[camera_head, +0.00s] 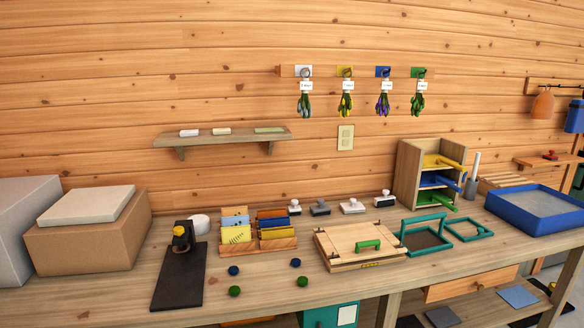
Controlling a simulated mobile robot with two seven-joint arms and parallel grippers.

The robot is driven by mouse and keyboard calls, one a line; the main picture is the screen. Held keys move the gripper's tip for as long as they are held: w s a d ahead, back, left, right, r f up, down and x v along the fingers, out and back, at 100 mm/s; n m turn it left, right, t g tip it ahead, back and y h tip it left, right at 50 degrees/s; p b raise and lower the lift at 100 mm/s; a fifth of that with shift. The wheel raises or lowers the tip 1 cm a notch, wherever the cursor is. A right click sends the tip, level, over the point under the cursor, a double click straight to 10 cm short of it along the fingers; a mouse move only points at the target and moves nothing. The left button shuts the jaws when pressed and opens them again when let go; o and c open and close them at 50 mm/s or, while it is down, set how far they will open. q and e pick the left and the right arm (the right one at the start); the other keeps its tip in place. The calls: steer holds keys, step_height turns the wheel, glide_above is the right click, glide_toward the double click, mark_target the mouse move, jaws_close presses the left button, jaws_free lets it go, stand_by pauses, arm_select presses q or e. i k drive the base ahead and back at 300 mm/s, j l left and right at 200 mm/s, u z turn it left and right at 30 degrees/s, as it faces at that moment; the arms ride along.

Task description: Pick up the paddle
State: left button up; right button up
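No thing is plainly a paddle. Possible ones are flat pieces with stick handles in an open wooden rack (405,175) at the right back of the bench: a yellow one (440,161), a blue one (435,180) and a green one (436,200), one per shelf, handles pointing out to the right. An orange, rounded piece (543,106) also hangs on the wall rail at far right; I cannot tell what it is. Neither of my grippers is in view.
The wooden bench (110,300) carries a blue-rimmed tray (507,213), a wooden press board (340,245), teal frames (428,251), several stamps, a card rack (270,246), a dark stand (178,278) and boxes (85,245). Small blue and green discs lie in front. The front left is clear.

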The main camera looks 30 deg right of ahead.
mark_target(477, 156)
steer(key=z, duration=1.9)
